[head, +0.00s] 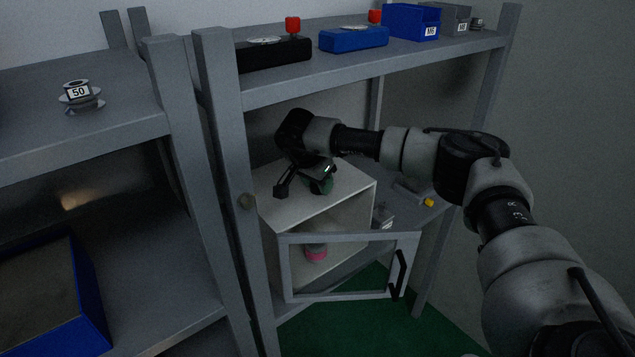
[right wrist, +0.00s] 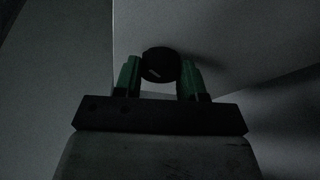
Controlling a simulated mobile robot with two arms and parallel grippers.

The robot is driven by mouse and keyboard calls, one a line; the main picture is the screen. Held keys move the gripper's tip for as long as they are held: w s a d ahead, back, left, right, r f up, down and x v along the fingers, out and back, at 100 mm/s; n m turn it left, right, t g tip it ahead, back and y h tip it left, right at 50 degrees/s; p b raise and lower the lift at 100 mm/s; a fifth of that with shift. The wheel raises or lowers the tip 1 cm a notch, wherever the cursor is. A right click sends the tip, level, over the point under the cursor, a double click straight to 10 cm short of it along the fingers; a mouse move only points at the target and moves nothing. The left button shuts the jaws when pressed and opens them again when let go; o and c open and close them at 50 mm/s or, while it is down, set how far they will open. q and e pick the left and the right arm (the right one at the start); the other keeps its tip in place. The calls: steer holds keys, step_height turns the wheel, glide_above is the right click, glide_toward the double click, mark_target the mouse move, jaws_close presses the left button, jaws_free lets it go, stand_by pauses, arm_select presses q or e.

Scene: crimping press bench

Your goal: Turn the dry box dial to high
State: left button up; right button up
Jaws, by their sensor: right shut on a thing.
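The dry box (head: 325,206) is a pale cabinet on the lower shelf in the head view, with its framed glass door (head: 350,268) swung open. A pink and green item (head: 316,252) shows inside it. My right gripper (head: 318,186) is at the top of the box and covers the dial in the head view. In the right wrist view, the round black dial (right wrist: 160,64) with a small light mark sits between the green fingertips of my right gripper (right wrist: 160,78), which is shut on it. I cannot read the setting that the mark points to. My left gripper is not in view.
The upper shelf holds a black case (head: 273,54), a blue case (head: 353,39) and a blue bin (head: 410,22) above my right arm. A grey post (head: 222,150) stands left of the box. A small item with a yellow part (head: 428,202) lies right of it.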

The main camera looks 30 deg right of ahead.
steer(key=n, duration=0.2)
steer(key=n+t+y+b, duration=0.1)
steer(key=n, duration=0.1)
steer(key=shift+t, duration=0.3)
steer(key=shift+s+d+n+t+y+b, duration=0.1)
steer(key=shift+n+t+y+b, duration=0.25)
steer(key=shift+n, duration=1.55)
steer(key=shift+y, duration=0.25)
steer(key=o, duration=0.9)
